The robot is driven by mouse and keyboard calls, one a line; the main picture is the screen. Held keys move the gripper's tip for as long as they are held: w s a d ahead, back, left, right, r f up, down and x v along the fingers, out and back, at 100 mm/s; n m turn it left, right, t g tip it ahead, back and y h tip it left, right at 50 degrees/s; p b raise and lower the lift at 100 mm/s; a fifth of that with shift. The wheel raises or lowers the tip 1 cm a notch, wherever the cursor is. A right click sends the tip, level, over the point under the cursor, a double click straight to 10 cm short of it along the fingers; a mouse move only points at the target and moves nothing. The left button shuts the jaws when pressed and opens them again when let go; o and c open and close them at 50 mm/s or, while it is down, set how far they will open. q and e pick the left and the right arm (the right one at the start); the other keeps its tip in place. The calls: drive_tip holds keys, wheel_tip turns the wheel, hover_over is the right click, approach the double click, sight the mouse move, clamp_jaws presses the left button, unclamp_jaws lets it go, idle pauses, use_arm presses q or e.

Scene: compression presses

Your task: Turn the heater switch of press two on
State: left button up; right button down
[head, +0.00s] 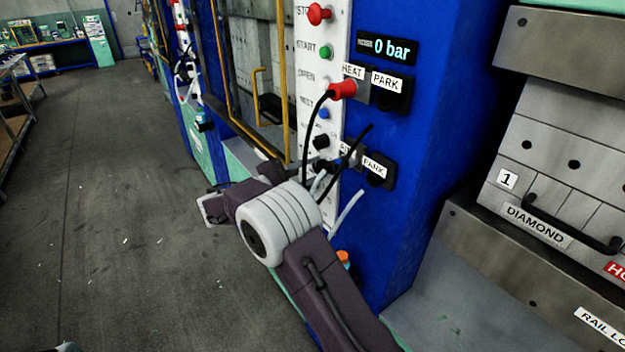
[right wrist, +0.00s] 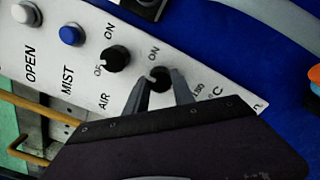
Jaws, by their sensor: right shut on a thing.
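The heater switch (right wrist: 160,74) is a small black knob at the lower end of the white control panel (head: 308,62), with an "ON" label above it and a "°C" label beside it in the right wrist view. My right gripper (right wrist: 159,82) is shut on this knob, one finger on each side. A pale mark seems to show on the knob's left side, but its exact setting is hard to tell. In the head view my right gripper (head: 324,168) reaches the panel and largely hides the knob.
The air knob (right wrist: 116,58) sits close by, with the blue mist button (right wrist: 71,35) beyond it. A red plug (head: 342,90) with a black cable is in the heat socket. Another cable loops near my gripper. A steel mould block (head: 560,130) stands right; the floor at left is open.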

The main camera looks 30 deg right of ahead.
drive_tip(key=m+b, duration=0.3)
drive_tip(key=shift+f+m+b, duration=0.2)
drive_tip(key=shift+m+b, duration=0.15)
drive_tip(key=shift+m, duration=0.05)
drive_tip(key=shift+r+m+b, duration=0.15)
drive_tip(key=shift+m+b, duration=0.45)
drive_tip(key=c, duration=1.1)
unclamp_jaws()
drive_tip(key=shift+o, duration=0.2)
drive_tip(key=a, duration=0.9)
drive_tip(key=shift+s, duration=0.35)
